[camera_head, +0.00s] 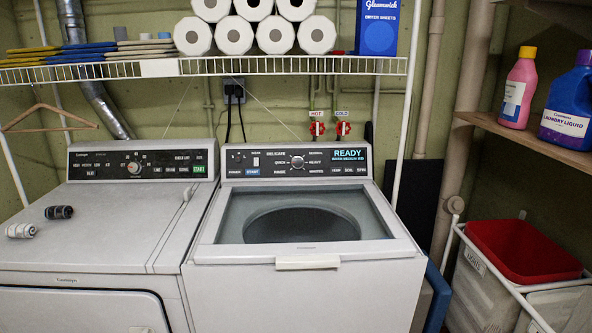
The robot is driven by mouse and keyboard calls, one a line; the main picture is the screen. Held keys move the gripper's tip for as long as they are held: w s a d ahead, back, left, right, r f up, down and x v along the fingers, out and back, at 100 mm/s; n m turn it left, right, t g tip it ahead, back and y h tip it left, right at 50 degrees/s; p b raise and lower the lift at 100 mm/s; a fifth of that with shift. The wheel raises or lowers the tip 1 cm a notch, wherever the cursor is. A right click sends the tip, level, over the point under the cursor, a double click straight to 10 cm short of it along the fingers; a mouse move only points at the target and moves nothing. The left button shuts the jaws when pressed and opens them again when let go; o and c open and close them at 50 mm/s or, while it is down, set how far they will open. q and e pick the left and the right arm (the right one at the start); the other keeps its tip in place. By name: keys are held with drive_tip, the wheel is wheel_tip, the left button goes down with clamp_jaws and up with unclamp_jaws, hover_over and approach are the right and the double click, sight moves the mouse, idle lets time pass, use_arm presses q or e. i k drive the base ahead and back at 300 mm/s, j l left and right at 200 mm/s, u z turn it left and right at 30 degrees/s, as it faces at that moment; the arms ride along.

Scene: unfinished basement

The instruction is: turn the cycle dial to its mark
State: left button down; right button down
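The washer (300,315) stands in the middle, with its control panel (262,158) along the back. A round silver dial (297,162) sits mid-panel, ringed by cycle labels such as delicate, normal, quick and heavy. Its pointer and any mark are too small to read. A display (351,155) to its right reads READY. The dryer (95,235) on the left has its own round dial (134,168). Nothing touches either dial. Neither of my grippers is in view.
A wire shelf (270,68) with paper rolls (233,35) and a blue dryer-sheet box (377,28) hangs above the panels. Two small rolls (59,212) lie on the dryer. Detergent bottles (568,105) stand on the right shelf above a red-lined hamper (522,251). The space before the washer panel is clear.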

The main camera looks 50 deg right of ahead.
sight(297, 162)
drive_tip(key=z, duration=1.5)
